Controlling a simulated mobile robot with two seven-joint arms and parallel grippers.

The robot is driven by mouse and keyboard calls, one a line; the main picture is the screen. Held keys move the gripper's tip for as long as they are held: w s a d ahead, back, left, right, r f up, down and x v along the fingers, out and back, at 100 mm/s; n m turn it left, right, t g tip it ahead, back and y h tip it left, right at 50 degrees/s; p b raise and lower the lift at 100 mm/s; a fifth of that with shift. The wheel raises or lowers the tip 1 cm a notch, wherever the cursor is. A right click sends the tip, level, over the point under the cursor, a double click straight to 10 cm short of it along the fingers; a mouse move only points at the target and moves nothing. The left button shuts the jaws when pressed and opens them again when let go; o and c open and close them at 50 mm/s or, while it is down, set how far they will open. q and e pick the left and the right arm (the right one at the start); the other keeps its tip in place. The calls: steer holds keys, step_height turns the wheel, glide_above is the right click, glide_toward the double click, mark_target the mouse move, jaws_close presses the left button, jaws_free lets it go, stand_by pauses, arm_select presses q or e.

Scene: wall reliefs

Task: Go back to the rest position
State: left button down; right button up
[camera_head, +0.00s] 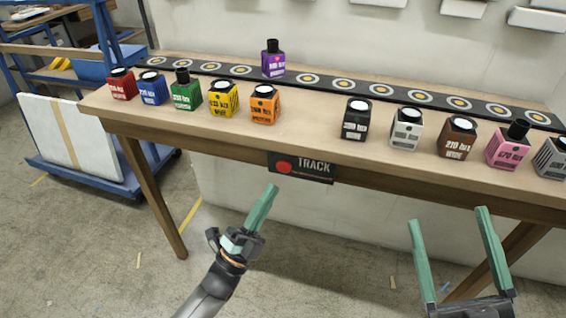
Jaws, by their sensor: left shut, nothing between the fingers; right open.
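My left gripper (270,190) is shut and empty, held in front of the wooden table (225,128) and below its front edge. My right gripper (448,216) is open and empty, with its two green fingers apart, in front of the table at the right. Neither gripper touches the table or the objects on it in this view.
A row of colored blocks, such as the yellow block (223,100) and the brown block (457,138), stands along the table. A purple block (273,61) stands on the dark target strip (310,80) behind. A blue cart (100,177) is at the left.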

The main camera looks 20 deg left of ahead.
arm_select(q)
steer(key=shift+s, duration=0.75)
arm_select(e)
steer(key=shift+r, duration=0.3)
step_height(320, 180, down, 18)
steer(key=w+d+r+m+g+h, duration=0.1)
steer(key=w+m+g+h, duration=0.2)
steer(key=m+g+h, duration=0.15)
arm_select(q)
steer(key=s+a+f+n+g+y+p, duration=0.1)
steer(key=s+f+n+g+y+p, duration=0.1)
steer(key=s+n+g+y+p, duration=0.2)
steer(key=s+a+f+n+g+y+p, duration=0.1)
steer(key=s+n+g+y+p, duration=0.3)
steer(key=s+n+g+p, duration=0.6)
steer(key=s+f+n+p, duration=0.1)
steer(key=n+p, duration=0.3)
steer(key=p, duration=0.4)
steer(key=shift+s+a+y, duration=0.15)
steer(key=shift+y, duration=0.15)
arm_select(e)
steer(key=s+d+f+m+g+h, duration=0.1)
steer(key=s+d+m+g+h, duration=0.1)
steer(key=s+g, duration=0.5)
steer(key=shift+s+d+g+h, duration=0.2)
steer(key=shift+s+g+h, duration=0.15)
steer(key=shift+s+h, duration=0.45)
steer(key=shift+s, duration=0.15)
